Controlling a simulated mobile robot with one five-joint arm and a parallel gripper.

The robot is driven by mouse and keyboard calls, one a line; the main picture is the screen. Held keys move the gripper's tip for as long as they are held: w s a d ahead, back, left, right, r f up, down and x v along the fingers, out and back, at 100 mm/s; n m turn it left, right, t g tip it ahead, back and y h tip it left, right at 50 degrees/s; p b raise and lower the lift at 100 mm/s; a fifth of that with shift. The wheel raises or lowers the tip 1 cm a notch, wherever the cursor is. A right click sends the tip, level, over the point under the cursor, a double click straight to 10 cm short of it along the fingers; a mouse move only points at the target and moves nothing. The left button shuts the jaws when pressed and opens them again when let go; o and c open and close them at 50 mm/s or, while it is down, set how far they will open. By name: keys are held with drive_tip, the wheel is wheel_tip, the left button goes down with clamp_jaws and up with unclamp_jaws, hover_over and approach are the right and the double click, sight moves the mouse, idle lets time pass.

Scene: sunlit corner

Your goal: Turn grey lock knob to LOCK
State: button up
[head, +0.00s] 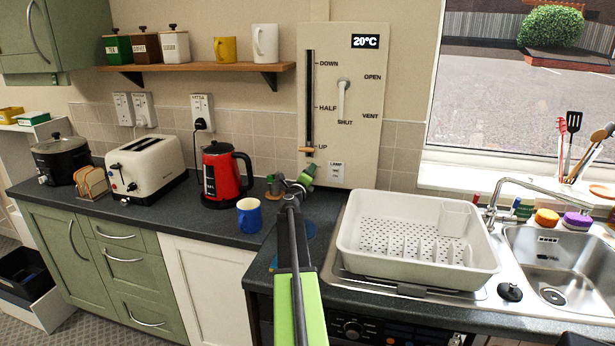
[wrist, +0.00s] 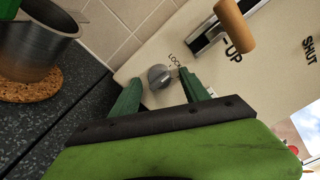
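The grey lock knob (wrist: 159,77) is a small round knob on the cream wall panel (wrist: 135,66), near its lower edge. Dark lettering beside it appears to read LOCK, partly cut off by a finger. My gripper (wrist: 162,84) is open, with one green finger on each side of the knob in the wrist view. I cannot tell whether either finger touches it, nor which way the knob points. In the head view my gripper (head: 296,184) is at the panel's lower left corner (head: 345,175), and the knob is hidden or too small to make out.
A wooden slider handle (wrist: 235,25) stands at UP, close to the knob. A metal pot (wrist: 36,45) sits on a cork mat (wrist: 35,88). A blue mug (head: 249,215), a red kettle (head: 224,174) and a white dish rack (head: 415,240) stand around my arm.

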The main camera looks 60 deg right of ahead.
drive_tip(key=shift+a, duration=0.1)
drive_tip(key=v, duration=1.7)
drive_tip(key=shift+s, duration=0.15)
